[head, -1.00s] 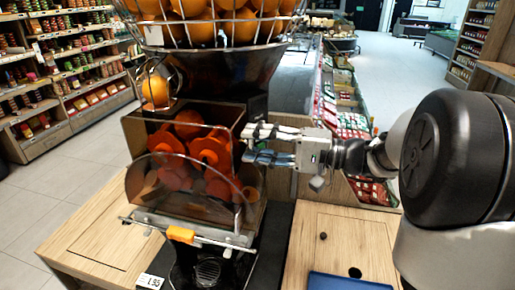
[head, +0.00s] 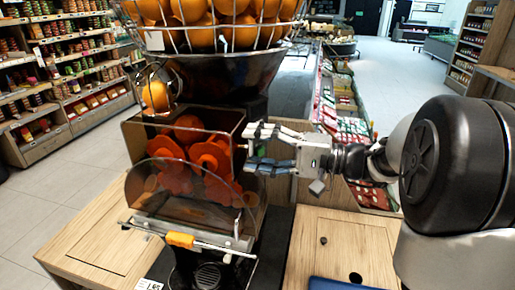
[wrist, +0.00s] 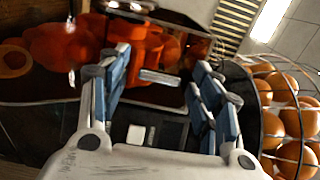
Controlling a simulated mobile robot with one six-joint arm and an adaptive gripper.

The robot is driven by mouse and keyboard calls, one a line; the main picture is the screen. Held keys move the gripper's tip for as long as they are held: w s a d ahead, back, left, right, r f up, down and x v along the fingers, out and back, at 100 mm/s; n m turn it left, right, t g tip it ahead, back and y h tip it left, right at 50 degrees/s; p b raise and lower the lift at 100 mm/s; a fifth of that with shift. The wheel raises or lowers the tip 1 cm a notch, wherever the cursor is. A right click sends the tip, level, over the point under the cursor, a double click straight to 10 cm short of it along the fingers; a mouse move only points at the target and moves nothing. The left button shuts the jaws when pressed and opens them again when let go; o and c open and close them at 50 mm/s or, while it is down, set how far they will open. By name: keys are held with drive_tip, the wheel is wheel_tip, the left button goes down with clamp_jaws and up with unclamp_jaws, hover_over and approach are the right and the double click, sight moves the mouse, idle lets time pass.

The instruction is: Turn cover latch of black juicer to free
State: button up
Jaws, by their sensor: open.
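The black juicer (head: 215,75) stands at left centre in the head view. Its clear front cover (head: 200,205) is down over the orange pressing parts (head: 208,158). My gripper (head: 246,148) is open at the juicer's right side, with its fingertips close to the upper right edge of the cover housing. In the wrist view a small metal bar (wrist: 160,77), which looks like the cover latch, lies between the two blue-padded fingers of my gripper (wrist: 157,68). I see no clear contact. In the head view the fingers largely hide the latch area.
A wire basket of oranges (head: 215,28) sits on top of the juicer and shows at the right in the wrist view (wrist: 292,120). A wooden counter (head: 335,240) carries a blue tray (head: 345,284). Shop shelves stand behind.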

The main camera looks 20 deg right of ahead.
drive_tip(key=v, duration=1.2)
drive_tip(key=shift+a, duration=0.1)
